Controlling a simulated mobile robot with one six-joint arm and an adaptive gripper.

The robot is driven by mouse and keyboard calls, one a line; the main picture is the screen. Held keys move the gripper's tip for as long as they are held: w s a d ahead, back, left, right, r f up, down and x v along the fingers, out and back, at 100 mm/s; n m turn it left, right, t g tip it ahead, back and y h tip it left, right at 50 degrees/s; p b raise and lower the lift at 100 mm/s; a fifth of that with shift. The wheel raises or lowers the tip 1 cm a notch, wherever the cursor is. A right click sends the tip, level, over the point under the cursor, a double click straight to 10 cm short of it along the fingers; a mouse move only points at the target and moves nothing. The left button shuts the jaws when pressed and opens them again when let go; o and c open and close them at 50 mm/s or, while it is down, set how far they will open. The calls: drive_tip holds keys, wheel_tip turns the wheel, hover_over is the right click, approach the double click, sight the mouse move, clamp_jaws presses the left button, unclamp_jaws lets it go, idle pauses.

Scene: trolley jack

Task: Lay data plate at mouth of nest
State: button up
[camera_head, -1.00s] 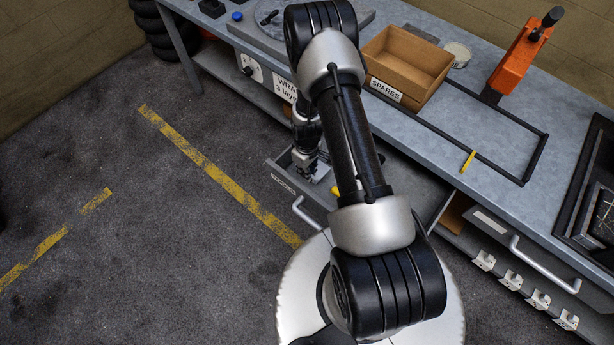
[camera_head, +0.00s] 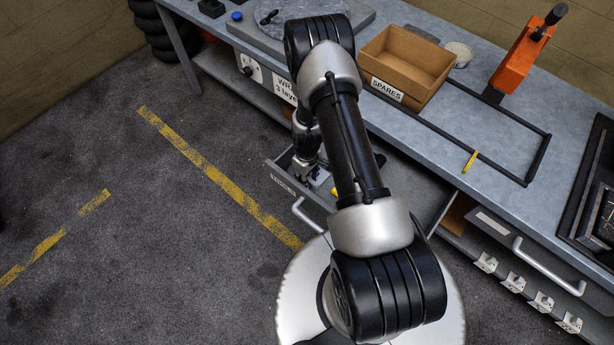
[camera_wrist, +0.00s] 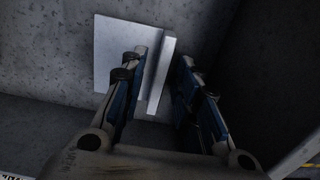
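A pale grey plate with a raised lip (camera_wrist: 160,75), which looks like the data plate, lies on the grey drawer floor in the wrist view. My gripper (camera_wrist: 164,62) is open, with one blue-padded finger on each side of the lip. A gap shows between the lip and the right finger; contact on the left side cannot be told. In the head view my gripper (camera_head: 308,174) reaches down into the open drawer (camera_head: 283,184), and the plate is mostly hidden there. I cannot tell which part is the nest.
The bench above carries a cardboard SPARES box (camera_head: 405,65), an orange upright tool (camera_head: 522,55), a black outlined frame (camera_head: 500,113) and a yellow stick (camera_head: 470,161). A dark tray (camera_head: 598,200) stands at the right. A drawer handle (camera_head: 306,215) projects over open floor.

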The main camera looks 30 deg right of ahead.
idle(0.3)
drive_tip(key=s+a+r+m+t+p, duration=0.1)
drive_tip(key=a+r+p, duration=0.2)
drive_tip(key=r, duration=1.9)
drive_tip(key=s+a+r+m+t+p, duration=0.1)
drive_tip(key=a+r+p, duration=0.2)
drive_tip(key=r, duration=1.8)
drive_tip(key=s+a+r+m+t, duration=0.1)
drive_tip(key=s+a+r, duration=0.2)
drive_tip(key=s+r, duration=0.3)
drive_tip(key=s+a+r+m+t, duration=0.1)
drive_tip(key=s+a+r, duration=0.2)
drive_tip(key=s+r, duration=0.3)
drive_tip(key=s, duration=0.5)
drive_tip(key=shift+s+r+t+b, duration=0.25)
drive_tip(key=shift+r+t+b, duration=0.05)
drive_tip(key=shift+r+b, duration=0.05)
drive_tip(key=shift+o, duration=0.4)
